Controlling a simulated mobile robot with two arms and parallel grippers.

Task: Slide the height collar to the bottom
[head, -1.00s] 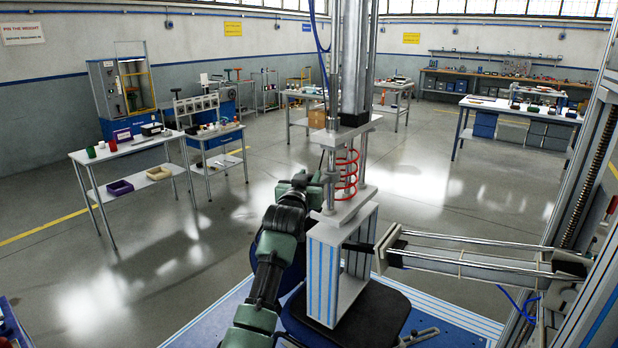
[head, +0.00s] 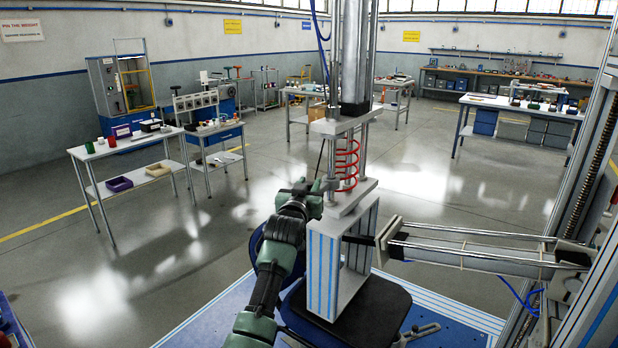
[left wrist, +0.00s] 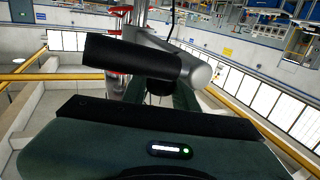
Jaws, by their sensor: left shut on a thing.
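A test column stands over the black seat (head: 372,318), with a red spring (head: 347,163) between an upper metal plate (head: 345,123) and a lower plate (head: 350,200). A thin guide rod (head: 331,155) runs down left of the spring. My left gripper (head: 314,190) is beside this rod, just above the lower plate, and is shut. A small grey part at the rod (head: 329,184), likely the height collar, touches or nearly touches the fingers, which partly hide it. In the left wrist view a black cylinder (left wrist: 130,64) lies across the gripper. The right gripper is not in view.
A white-and-blue block (head: 323,275) supports the lower plate on the seat. A horizontal actuator with twin rods (head: 470,250) reaches the block from the right. Worktables (head: 128,148) stand farther back left, with open floor between.

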